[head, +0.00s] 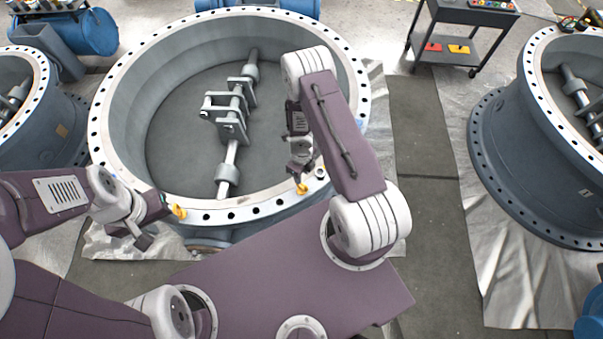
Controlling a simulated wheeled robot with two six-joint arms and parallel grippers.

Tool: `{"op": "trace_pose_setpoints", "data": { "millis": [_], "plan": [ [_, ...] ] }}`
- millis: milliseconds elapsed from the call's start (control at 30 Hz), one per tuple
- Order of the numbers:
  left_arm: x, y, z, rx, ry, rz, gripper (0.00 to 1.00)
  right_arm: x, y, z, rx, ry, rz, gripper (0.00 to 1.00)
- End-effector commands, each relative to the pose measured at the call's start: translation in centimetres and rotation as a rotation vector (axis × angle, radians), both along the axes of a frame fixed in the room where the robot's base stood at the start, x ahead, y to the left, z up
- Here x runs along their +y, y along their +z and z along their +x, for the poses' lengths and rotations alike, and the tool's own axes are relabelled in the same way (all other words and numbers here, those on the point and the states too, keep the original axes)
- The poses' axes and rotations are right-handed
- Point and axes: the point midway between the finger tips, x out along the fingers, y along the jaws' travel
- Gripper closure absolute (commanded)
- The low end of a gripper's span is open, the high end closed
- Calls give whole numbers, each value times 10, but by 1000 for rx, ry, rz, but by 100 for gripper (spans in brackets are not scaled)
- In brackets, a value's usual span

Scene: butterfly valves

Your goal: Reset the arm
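My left arm comes in from the left, and my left gripper (176,211) is at the near-left rim of the large butterfly valve (240,209). Its yellow tip shows over the bolt-hole flange. My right arm reaches up and bends back down, and my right gripper (301,187) points down over the near-right part of the same flange. Its yellow tip also shows close to the rim. Both grippers are small in view, so I cannot tell whether they are open or shut, or whether they touch the flange. I see nothing clearly held in either.
Inside the valve a grey shaft with brackets (233,120) crosses the dark disc. Other valves stand at left (60,130) and right (510,170). A tool cart (462,35) stands at the back.

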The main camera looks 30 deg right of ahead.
Motion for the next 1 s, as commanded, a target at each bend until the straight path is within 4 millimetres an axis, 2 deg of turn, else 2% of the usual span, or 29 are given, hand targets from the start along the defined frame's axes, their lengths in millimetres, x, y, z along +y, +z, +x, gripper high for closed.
{"op": "trace_pose_setpoints", "data": {
  "millis": [500, 567, 667, 700, 800, 867, 900, 967, 1000],
  "plan": [
    [0, -4, 0, 0, 0, 0, 64, 1, -4, 1, -1, 4, 0, 66],
    [0, -8, 0, 0, 0, 0, 64, 2, 1, 12, -28, 11, -4, 66],
    [0, -18, 0, 0, 0, 0, 64, 4, 30, 54, -132, 29, -14, 66],
    [0, -24, 0, 0, 0, 0, 64, 6, 51, 74, -192, 31, -19, 66],
    [0, -38, 0, 0, 0, 0, 64, 12, 113, 101, -316, -74, -24, 66],
    [0, -46, 0, 1, 0, 0, 64, 14, 148, 103, -373, -271, -4, 66],
    [0, -51, 0, 0, 0, 0, 64, 14, 171, 98, -404, -455, 23, 66],
    [0, -58, 0, 0, 0, 0, 64, 16, 199, 82, -429, -806, 90, 66],
    [0, -62, 0, 0, 0, 0, 64, 17, 213, 66, -427, -1071, 145, 66]
  ]
}}
